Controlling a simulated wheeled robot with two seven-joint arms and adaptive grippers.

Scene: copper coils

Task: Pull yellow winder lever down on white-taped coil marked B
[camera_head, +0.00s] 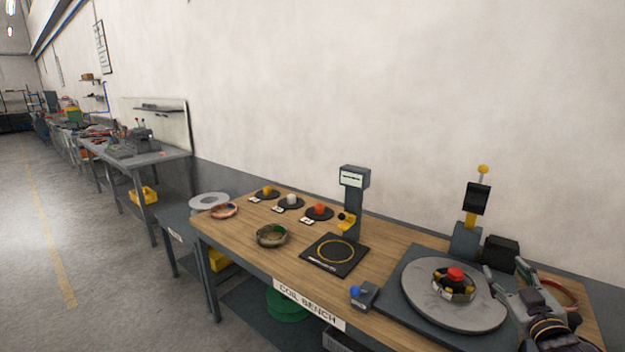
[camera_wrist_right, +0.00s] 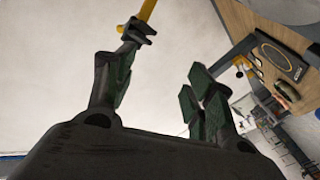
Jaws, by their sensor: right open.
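The yellow winder lever (camera_head: 470,218) rises from the dark winder post, with a yellow ball (camera_head: 483,169) above the black panel. A yellow bar, likely the lever, also shows at the top of the right wrist view (camera_wrist_right: 148,10), beyond one finger. A coil (camera_head: 440,284) lies around the red knob (camera_head: 455,274) on the grey turntable (camera_head: 423,306); I cannot read a B or make out its tape clearly. My right gripper (camera_head: 508,268) is open and empty at the turntable's right side, below and right of the lever. My left gripper is not in view.
A dark box (camera_head: 500,252) stands beside the post. Another coil (camera_head: 562,294) lies behind my right gripper. A blue-knobbed box (camera_head: 365,296), a black plate (camera_head: 317,257) with a display stand (camera_head: 353,190), and a greenish coil (camera_head: 272,247) stand to the left on the wooden bench.

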